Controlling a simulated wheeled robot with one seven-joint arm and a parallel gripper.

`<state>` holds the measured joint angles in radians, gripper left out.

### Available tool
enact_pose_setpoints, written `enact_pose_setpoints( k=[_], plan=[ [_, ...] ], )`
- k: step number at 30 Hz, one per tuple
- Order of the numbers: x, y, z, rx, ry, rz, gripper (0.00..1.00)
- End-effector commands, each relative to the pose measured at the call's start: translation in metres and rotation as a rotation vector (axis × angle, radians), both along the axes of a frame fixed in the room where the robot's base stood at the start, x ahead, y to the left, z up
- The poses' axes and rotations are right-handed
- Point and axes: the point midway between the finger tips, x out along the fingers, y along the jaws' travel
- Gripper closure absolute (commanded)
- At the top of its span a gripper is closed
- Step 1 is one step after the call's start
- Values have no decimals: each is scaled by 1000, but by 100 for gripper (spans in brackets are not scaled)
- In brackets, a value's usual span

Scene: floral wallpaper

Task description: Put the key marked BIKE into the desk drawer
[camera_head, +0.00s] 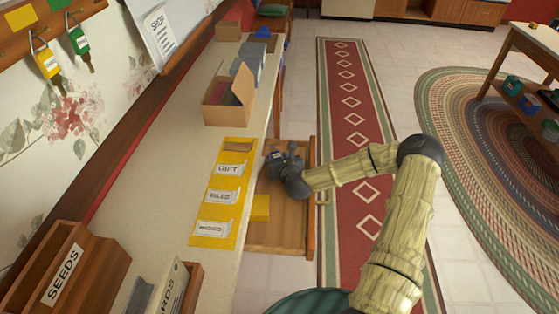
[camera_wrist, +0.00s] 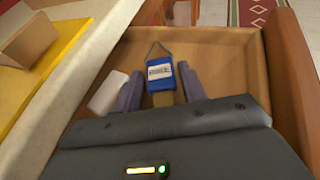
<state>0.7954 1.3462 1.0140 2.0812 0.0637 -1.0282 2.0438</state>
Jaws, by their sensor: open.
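The desk drawer (camera_head: 284,235) is pulled open beside the desk. My gripper (camera_head: 277,157) is low over its far part. In the wrist view the two fingers of my gripper (camera_wrist: 160,80) stand apart inside the drawer (camera_wrist: 228,50). A key with a blue tag (camera_wrist: 159,73) lies between them, its wire loop pointing away and its shaft toward the palm. The tag has a white label whose word is too small to read. There is a visible gap on the right side of the tag. I cannot tell if the key touches the drawer floor.
A white object (camera_wrist: 108,92) lies left of the fingers in the wrist view. Yellow-tagged (camera_head: 47,63) and green-tagged (camera_head: 79,43) keys hang on the wall rack.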

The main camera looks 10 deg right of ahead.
Motion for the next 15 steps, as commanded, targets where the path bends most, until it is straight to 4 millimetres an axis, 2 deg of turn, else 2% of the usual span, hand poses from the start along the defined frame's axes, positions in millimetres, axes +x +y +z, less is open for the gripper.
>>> enact_pose_setpoints(
  k=[5,15],
  plan=[
    [-8,-1,6,0,0,0,59],
    [-58,-5,27,-1,1,1,59]
  ],
)
